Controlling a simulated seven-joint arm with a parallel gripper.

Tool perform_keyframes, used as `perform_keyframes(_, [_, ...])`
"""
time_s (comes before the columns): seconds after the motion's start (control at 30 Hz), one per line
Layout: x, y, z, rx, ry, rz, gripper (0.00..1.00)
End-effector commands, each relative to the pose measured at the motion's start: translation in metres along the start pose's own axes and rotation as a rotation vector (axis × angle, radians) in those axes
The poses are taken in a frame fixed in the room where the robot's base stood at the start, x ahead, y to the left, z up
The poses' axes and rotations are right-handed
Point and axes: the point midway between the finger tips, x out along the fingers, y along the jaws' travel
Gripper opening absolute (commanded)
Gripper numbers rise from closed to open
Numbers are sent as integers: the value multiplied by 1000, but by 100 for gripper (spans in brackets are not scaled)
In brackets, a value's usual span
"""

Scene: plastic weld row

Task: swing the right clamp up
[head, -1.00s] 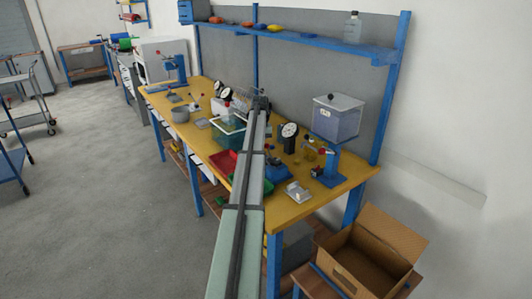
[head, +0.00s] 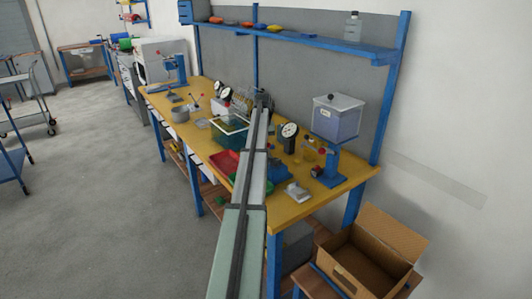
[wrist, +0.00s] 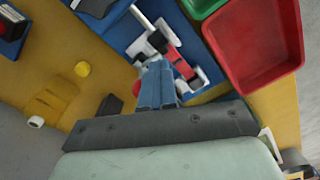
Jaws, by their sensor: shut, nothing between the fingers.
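My gripper (wrist: 157,84) is in the middle of the wrist view, its blue-grey fingertips together with nothing between them. Just beyond the tips a clamp with white, black and red parts (wrist: 168,48) sits on a blue base (wrist: 205,48). The fingers hide part of the clamp, and I cannot tell whether they touch it. A red knob (wrist: 136,88) shows beside the fingers. I cannot tell whether this is the right clamp or how its arm stands. In the head view my gripper (head: 262,97) is small, above the yellow bench (head: 300,208); my arm hides part of a blue fixture (head: 279,172).
A red tray (wrist: 258,40) and a green tray (wrist: 202,7) lie close to the blue base. In the head view a dial gauge (head: 289,131) and a clear-walled box (head: 337,118) stand right of my arm.

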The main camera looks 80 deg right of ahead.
Motion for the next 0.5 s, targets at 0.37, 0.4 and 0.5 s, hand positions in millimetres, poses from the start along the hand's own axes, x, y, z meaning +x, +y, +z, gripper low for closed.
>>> perform_keyframes(0.37, [1, 7, -3, 1, -1, 2, 0])
perform_keyframes(0.4, [1, 7, -3, 1, -1, 2, 0])
perform_keyframes(0.5, [1, 7, -3, 1, -1, 2, 0])
